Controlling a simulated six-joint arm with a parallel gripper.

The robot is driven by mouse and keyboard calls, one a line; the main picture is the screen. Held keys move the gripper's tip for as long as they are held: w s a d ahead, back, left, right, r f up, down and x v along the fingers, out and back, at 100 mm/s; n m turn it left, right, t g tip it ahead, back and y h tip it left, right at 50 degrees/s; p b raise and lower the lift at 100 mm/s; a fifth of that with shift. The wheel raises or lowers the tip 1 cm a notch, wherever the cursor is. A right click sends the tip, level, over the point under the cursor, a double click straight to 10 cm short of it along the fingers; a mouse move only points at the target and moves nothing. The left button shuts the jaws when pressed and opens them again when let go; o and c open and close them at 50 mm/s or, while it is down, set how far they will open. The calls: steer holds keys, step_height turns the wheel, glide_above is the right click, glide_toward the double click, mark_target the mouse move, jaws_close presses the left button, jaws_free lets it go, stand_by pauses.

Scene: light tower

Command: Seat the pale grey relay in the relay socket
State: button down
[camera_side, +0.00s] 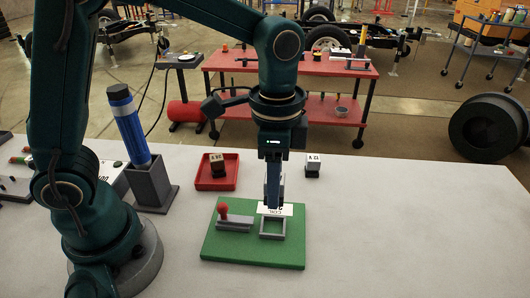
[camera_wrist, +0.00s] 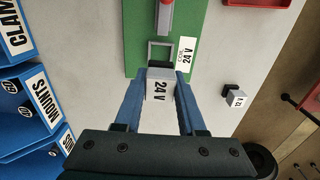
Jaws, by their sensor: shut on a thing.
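My gripper (camera_side: 273,203) points down over the green board (camera_side: 225,248). In the wrist view its blue fingers (camera_wrist: 161,80) are shut on the pale grey relay (camera_wrist: 160,93), which carries a "24 V" label. In the side view the fingers mostly hide the relay. The relay socket (camera_side: 272,235) is an open grey frame on the board, beside a white coil label (camera_wrist: 187,54) reading "24 V". In the wrist view the socket (camera_wrist: 151,48) shows just beyond the relay's end, with its middle open. The relay appears above the socket; the exact gap cannot be told.
A grey fixture with a red knob (camera_side: 223,209) stands on the board's left. A red tray (camera_side: 203,185) holds a dark, labelled block (camera_side: 216,162). Another labelled block (camera_side: 313,166) stands behind right. A blue cylinder (camera_side: 127,125) stands in a holder at left. The table's right is clear.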

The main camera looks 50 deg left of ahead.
steer(key=shift+f, duration=0.1)
steer(key=shift+f, duration=2.8)
steer(key=shift+f, duration=0.95)
steer(key=shift+c, duration=2.1)
jaws_free()
steer(key=shift+r, duration=0.1)
steer(key=shift+r, duration=2.55)
steer(key=shift+a, duration=0.1)
